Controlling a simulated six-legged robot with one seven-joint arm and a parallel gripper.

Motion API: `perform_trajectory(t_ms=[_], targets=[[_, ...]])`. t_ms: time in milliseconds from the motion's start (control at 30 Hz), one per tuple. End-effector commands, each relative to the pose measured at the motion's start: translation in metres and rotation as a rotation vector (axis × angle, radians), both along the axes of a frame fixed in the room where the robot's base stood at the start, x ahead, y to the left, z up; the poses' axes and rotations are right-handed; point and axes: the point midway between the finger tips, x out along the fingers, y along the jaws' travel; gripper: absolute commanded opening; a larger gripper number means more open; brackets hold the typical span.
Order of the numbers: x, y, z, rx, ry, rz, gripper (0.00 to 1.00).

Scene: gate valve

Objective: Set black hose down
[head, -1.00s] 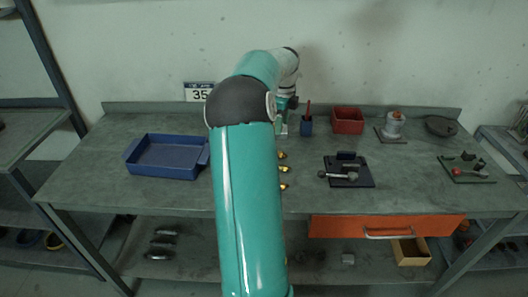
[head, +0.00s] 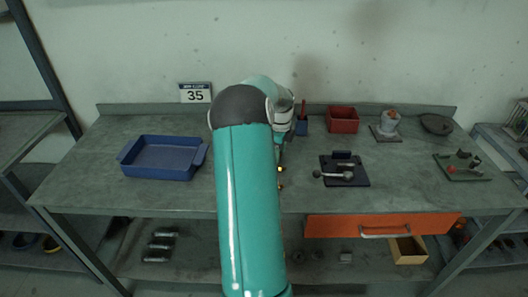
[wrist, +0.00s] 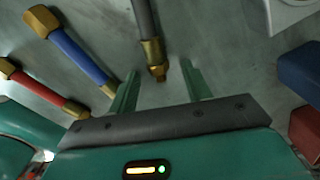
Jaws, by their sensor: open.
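In the wrist view the black hose (wrist: 144,17) lies on the bench top with its brass end fitting (wrist: 153,58) pointing toward my gripper (wrist: 159,68). My gripper is open, its two teal fingers on either side of that fitting, with visible gaps. The far end of the black hose is out of frame. A blue hose (wrist: 80,58) and a red hose (wrist: 38,88), both with brass ends, lie to its left. In the head view my arm hides the hoses except for small brass ends (head: 281,169), and my gripper is mostly hidden.
A blue tray (head: 162,158) stands left on the bench. A red bin (head: 342,121) and a blue cup (head: 301,126) stand behind. A black plate with a lever (head: 344,170) lies right of the hoses. An orange drawer (head: 384,226) is below the bench top.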

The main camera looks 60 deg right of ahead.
Motion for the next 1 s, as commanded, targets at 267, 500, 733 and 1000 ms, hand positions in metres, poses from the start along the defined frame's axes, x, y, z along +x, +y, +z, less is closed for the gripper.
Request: perform_trajectory(t_ms=[267,500,733,1000], targets=[[0.000,0.000,0.000,0.000,0.000,0.000,0.22],[0.000,0.000,0.001,0.000,0.000,0.000,0.00],[0.000,0.000,0.004,-0.001,-0.001,0.000,0.00],[0.001,0.000,0.035,-0.003,-0.002,0.001,0.00]])
